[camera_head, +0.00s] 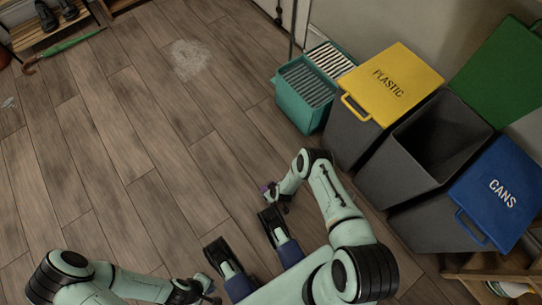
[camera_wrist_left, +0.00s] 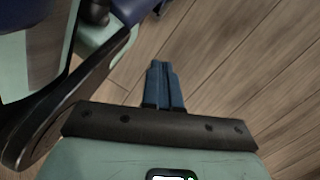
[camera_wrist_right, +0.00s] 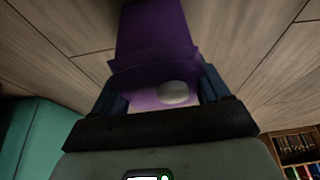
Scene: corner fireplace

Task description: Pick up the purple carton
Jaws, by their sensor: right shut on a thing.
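The purple carton (camera_wrist_right: 157,40) fills the upper middle of the right wrist view, with a pale round cap (camera_wrist_right: 174,92) on its near side. My right gripper (camera_wrist_right: 160,95) is shut on the carton, with a blue finger on each side of it.
A yellow-lidded plastic bin (camera_head: 396,82), an open grey bin (camera_head: 407,185) and a blue-lidded cans bin (camera_head: 500,190) stand at the right. A green umbrella (camera_head: 70,44) lies at upper left. The middle floor is clear.

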